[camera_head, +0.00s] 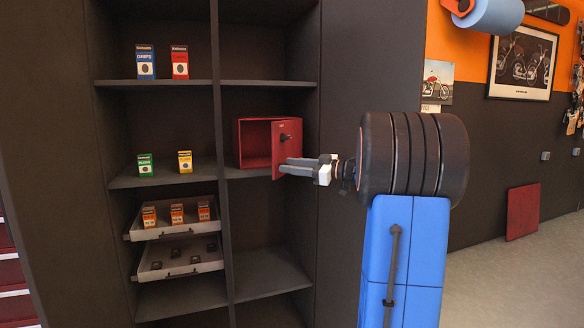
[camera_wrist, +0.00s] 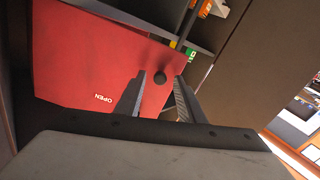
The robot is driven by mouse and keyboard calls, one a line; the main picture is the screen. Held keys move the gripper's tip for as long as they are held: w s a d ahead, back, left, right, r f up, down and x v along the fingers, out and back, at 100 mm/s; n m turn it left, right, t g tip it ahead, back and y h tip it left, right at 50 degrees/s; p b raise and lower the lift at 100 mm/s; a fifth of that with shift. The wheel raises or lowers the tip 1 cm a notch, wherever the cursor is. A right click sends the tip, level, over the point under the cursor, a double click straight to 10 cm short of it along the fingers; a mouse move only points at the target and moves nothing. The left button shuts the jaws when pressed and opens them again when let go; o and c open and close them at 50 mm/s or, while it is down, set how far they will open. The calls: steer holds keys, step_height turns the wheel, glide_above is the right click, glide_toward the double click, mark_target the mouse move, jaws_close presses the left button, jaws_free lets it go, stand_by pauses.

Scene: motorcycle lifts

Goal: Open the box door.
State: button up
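The red box (camera_head: 253,142) stands on the middle shelf of the right column. Its door (camera_head: 289,146) stands part open, swung outward from the right side, and part of the red inside shows. A dark knob (camera_head: 284,138) is on the door face. My gripper (camera_head: 284,167) is in front of the door, near its lower part in the head view. In the wrist view the fingers (camera_wrist: 160,78) are apart, with the round knob (camera_wrist: 159,77) seen between their tips. I cannot tell whether a finger touches the door. The door face (camera_wrist: 95,60) there bears an "OPEN" label.
The dark shelf unit (camera_head: 217,120) holds several small boxes, such as a blue one (camera_head: 145,62) and a green one (camera_head: 145,165). Two pulled-out trays (camera_head: 180,231) are at lower left. The lower right shelf (camera_head: 268,272) is bare.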

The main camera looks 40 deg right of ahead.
steer(key=v, duration=0.7)
steer(key=shift+s+d, duration=0.15)
steer(key=shift+s, duration=0.05)
